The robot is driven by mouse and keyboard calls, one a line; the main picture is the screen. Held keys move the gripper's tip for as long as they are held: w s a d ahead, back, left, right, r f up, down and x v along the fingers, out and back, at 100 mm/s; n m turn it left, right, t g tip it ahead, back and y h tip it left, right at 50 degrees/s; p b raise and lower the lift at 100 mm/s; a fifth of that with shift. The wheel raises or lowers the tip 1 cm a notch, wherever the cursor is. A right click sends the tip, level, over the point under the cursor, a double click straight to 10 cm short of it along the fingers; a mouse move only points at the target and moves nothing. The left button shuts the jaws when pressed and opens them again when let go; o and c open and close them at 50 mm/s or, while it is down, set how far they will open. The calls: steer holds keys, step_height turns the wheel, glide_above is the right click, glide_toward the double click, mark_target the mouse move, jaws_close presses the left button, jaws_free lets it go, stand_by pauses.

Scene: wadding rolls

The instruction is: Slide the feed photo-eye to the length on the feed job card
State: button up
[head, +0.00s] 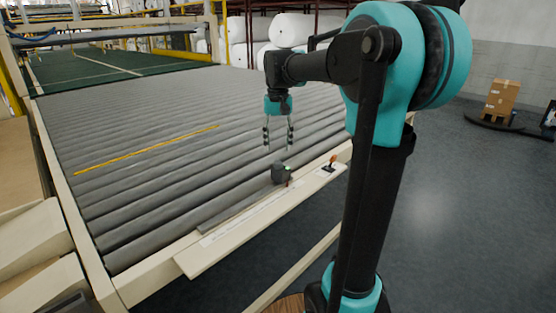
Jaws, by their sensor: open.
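The photo-eye (281,174) is a small dark block with a greenish spot on top and a reddish mark at its side. It sits on a grey rail (240,207) along the near edge of the roller bed. A pale scale strip (236,226) runs beside the rail; its markings are too small to read. My gripper (278,148) points down, open and empty, above the rollers. In the picture it is just above the photo-eye and apart from it. I cannot make out a feed job card.
A small dark fitting with an orange top (331,163) stands on the cream ledge (200,262), right of the photo-eye. A yellow strip (146,150) lies across the rollers (150,190). White rolls (290,30) stand behind. Cartons (499,98) are at the far right. Open floor lies at right.

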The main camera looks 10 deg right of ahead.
mark_target(278, 162)
steer(key=shift+f, duration=3.15)
jaws_close()
